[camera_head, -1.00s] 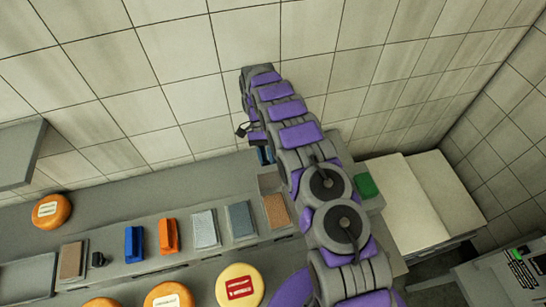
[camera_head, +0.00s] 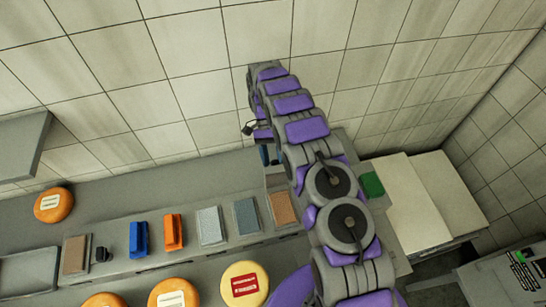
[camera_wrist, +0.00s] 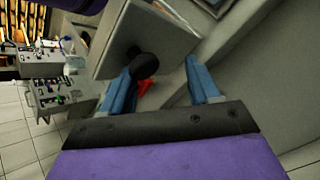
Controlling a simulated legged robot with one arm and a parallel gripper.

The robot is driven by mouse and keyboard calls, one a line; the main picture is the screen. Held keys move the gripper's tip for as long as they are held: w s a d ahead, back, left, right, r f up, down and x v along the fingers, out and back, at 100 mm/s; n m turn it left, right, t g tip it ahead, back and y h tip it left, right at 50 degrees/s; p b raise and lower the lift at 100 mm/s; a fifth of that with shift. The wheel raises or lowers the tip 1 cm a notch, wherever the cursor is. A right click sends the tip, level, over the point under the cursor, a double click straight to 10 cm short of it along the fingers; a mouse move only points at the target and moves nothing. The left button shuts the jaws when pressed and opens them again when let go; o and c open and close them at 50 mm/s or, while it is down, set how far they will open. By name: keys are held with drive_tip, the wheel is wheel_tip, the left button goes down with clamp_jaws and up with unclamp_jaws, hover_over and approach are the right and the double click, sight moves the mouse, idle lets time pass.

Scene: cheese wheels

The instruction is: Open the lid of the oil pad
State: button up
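In the wrist view a flat grey plate (camera_wrist: 131,28) with a round black knob (camera_wrist: 145,65) stands tilted in front of my gripper (camera_wrist: 160,76); it looks like the oil pad's lid. My gripper's two blue fingers are spread apart with nothing held between them. The knob overlaps the left fingertip; I cannot tell whether they touch. A small red patch (camera_wrist: 147,90) shows below the knob, between the fingers. In the head view my arm hides most of the gripper and the lid; only a bit of blue finger shows beside the arm, above the bench.
Along the bench lie a blue block (camera_head: 139,240), an orange block (camera_head: 173,232) and several flat pads, such as a grey one (camera_head: 246,216). Cheese wheels (camera_head: 244,284) stand in front. A tiled wall (camera_head: 200,95) is behind; a green block (camera_head: 371,185) lies right of my arm.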

sight(277, 166)
drive_tip(key=shift+a+r, duration=0.1)
drive_tip(key=shift+r, duration=0.05)
drive_tip(key=r+p, duration=0.3)
drive_tip(key=shift+s+p, duration=0.3)
drive_tip(key=shift+s, duration=0.05)
drive_tip(key=shift+s+d+r+b, duration=0.1)
drive_tip(key=shift+s+d+b, duration=0.15)
drive_tip(key=shift+s, duration=0.35)
drive_tip(key=shift+s+d+r+b, duration=0.1)
drive_tip(key=shift+s+d, duration=0.25)
drive_tip(key=shift+s, duration=0.25)
drive_tip(key=s+d+r+b, duration=0.1)
drive_tip(key=s+d, duration=0.3)
drive_tip(key=s, duration=0.8)
drive_tip(key=shift+b, duration=0.9)
drive_tip(key=shift+a, duration=0.15)
drive_tip(key=shift+w+r, duration=0.1)
drive_tip(key=shift+r, duration=0.05)
